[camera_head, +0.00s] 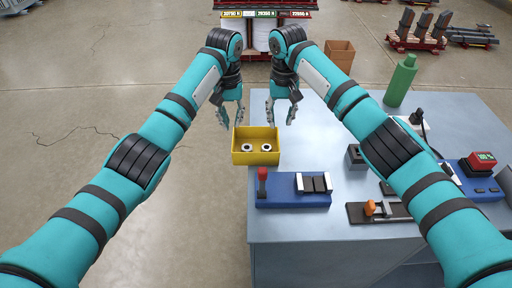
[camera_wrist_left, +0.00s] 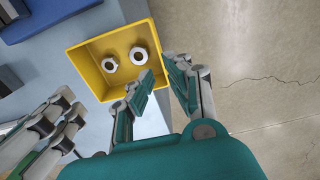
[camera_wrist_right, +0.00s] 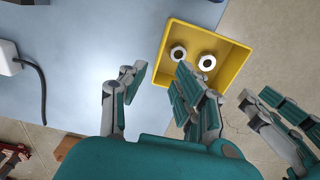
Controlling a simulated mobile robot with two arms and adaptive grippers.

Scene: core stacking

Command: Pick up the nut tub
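The nut tub is a yellow open box (camera_head: 256,157) with two nuts inside, at the left edge of the blue-grey table in the head view. It also shows in the left wrist view (camera_wrist_left: 88,70) and the right wrist view (camera_wrist_right: 228,72). My left gripper (camera_head: 231,115) is open and empty just beyond the tub's left side. My right gripper (camera_head: 281,112) is open and empty just beyond the tub's right side. In each wrist view one finger overlaps the tub's near wall; I cannot tell whether it touches.
A blue fixture with a red knob (camera_head: 293,189) sits just in front of the tub. A green bottle (camera_head: 400,82) stands on the table (camera_head: 300,228) at the back right. Grey devices (camera_head: 356,157) and an orange-knobbed fixture (camera_head: 380,210) lie to the right. The floor on the left is clear.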

